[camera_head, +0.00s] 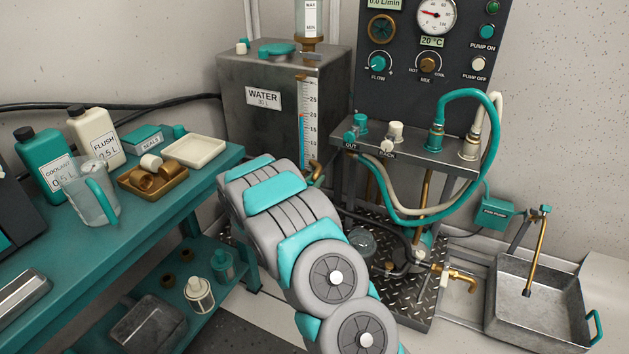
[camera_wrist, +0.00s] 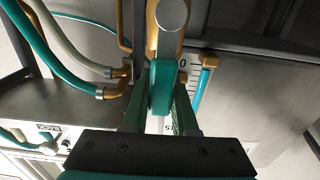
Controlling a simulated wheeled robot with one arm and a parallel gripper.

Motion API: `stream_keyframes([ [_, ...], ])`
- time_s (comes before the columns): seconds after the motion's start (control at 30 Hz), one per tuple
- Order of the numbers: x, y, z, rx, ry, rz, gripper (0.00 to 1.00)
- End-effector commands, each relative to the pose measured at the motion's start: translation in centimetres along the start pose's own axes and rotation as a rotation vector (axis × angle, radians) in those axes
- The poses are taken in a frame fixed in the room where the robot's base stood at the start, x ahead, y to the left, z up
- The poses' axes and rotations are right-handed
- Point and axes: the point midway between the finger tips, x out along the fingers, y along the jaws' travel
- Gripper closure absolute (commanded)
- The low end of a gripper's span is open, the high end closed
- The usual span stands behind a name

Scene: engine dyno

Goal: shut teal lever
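The teal lever (camera_wrist: 160,88) shows in the middle of the wrist view, joined to a brass valve (camera_wrist: 167,45) with a round pale end. My gripper (camera_wrist: 161,110) reaches up from the bottom of that view, one finger on each side of the lever. The fingers stand apart with the lever between their tips; whether they press on it cannot be told. In the head view my grey and teal arm hides the gripper and most of the valve. Only a bit of brass (camera_head: 316,170) shows past the arm, at the foot of the steel water tank (camera_head: 285,90).
Two hoses with brass ends (camera_wrist: 113,91) run close left of the lever in the wrist view. A level gauge (camera_wrist: 203,80) is close on its right. The teal bench (camera_head: 120,225) with bottles stands left, and the hose stand (camera_head: 410,150) and metal sink (camera_head: 530,310) stand right.

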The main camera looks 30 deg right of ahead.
Motion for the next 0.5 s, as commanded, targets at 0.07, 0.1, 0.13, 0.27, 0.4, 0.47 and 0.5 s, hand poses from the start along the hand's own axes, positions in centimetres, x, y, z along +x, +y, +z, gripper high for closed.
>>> stream_keyframes([
  [0.07, -0.01, 0.0, 0.01, 0.0, 0.0, 0.0, 0.84],
  [0.1, -0.01, 0.0, 0.01, 0.0, 0.0, 0.0, 0.89],
  [0.13, -0.01, 0.0, 0.01, 0.0, 0.0, 0.0, 0.92],
  [0.27, -0.01, 0.01, 0.02, 0.0, 0.0, 0.0, 1.0],
  [0.4, -0.01, 0.01, 0.03, 0.0, 0.0, 0.0, 1.0],
  [0.47, -0.02, 0.02, 0.03, -0.001, -0.001, 0.0, 1.0],
  [0.5, -0.02, 0.02, 0.03, -0.001, -0.001, 0.0, 1.0],
])
